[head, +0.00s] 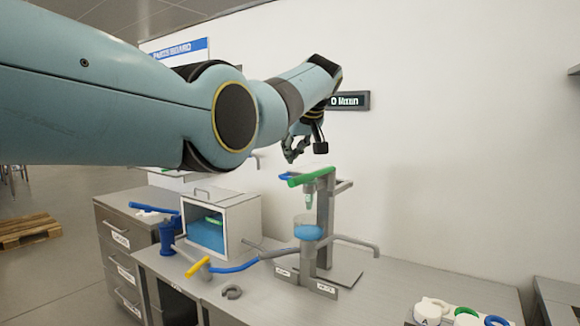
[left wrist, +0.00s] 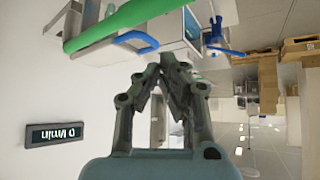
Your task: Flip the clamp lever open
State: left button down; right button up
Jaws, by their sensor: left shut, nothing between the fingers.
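My left gripper (head: 293,152) hangs just above and to the left of the filling stand's top, shut and empty. Its closed fingers (left wrist: 168,62) show in the left wrist view. The stand (head: 325,215) carries a green bar (head: 312,176) across its top, with a blue curved piece (head: 285,177) at the bar's left end. The green bar (left wrist: 115,22) and blue piece (left wrist: 137,40) also show in the left wrist view, beyond the fingertips, apart from them as far as I can see. I cannot tell for sure which of the two is the clamp lever. My right gripper is out of view.
A funnel with blue content (head: 308,232) sits on the stand under a nozzle. A glass-fronted box (head: 222,228), a blue pump-like device (head: 168,235) and a grey clip (head: 232,292) are on the bench (head: 385,280). Lettered rings (head: 430,310) lie front right. A wall display (head: 348,100) hangs behind.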

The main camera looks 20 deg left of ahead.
pick_arm(q)
jog(key=shift+s+d+r+b, duration=0.3)
jog(key=shift+d+r, duration=0.65)
jog(key=shift+r, duration=0.15)
jog(key=shift+s+d+r+b, duration=0.25)
jog(key=shift+d+r, duration=0.65)
jog(key=shift+r, duration=0.15)
